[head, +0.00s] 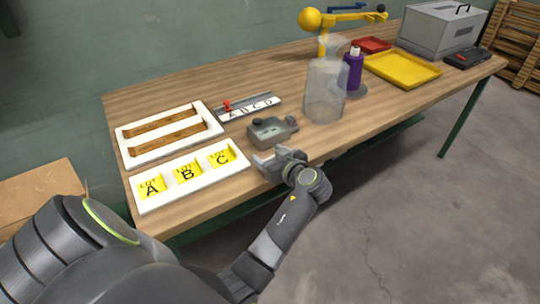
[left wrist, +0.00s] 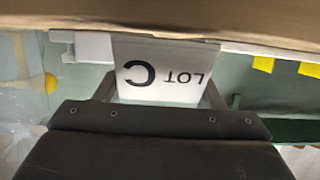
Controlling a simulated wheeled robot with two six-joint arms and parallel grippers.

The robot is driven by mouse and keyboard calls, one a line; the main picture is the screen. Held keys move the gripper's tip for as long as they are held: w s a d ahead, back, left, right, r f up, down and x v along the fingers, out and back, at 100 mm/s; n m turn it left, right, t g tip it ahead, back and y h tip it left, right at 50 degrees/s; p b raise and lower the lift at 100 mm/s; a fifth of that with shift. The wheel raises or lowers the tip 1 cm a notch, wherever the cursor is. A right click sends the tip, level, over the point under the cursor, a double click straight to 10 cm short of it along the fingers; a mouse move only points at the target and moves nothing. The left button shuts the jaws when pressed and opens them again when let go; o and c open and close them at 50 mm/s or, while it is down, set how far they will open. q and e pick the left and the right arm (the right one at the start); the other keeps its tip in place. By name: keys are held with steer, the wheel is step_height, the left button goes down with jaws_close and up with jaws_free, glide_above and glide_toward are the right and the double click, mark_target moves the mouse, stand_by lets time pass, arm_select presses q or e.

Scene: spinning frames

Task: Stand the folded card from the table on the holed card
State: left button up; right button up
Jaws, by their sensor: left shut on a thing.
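My left gripper (head: 277,160) is at the table's front edge, right of the lettered white plate (head: 143,204). The left wrist view shows a white card (left wrist: 165,75) between its fingers, reading LOT C upside down; the gripper is shut on it. Whether this card is folded cannot be told, and it cannot be made out in the head view. A white frame-like card with two long openings (head: 127,154) lies behind the lettered plate; brown shows through the openings. The lettered plate has yellow squares marked LOT A, B and C. My right gripper is not in view.
A grey device (head: 272,130) stands just behind my gripper. A strip lettered A to D (head: 250,108) with a red piece lies behind it. A clear container (head: 325,92), purple bottle (head: 353,70) and yellow tray (head: 402,70) stand to the right. The right front of the table is clear.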

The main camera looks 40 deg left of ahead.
arm_select(q)
steer(key=shift+f, duration=0.2)
steer(key=shift+f+b, duration=0.15)
steer(key=shift+b, duration=0.15)
steer(key=o, duration=0.9)
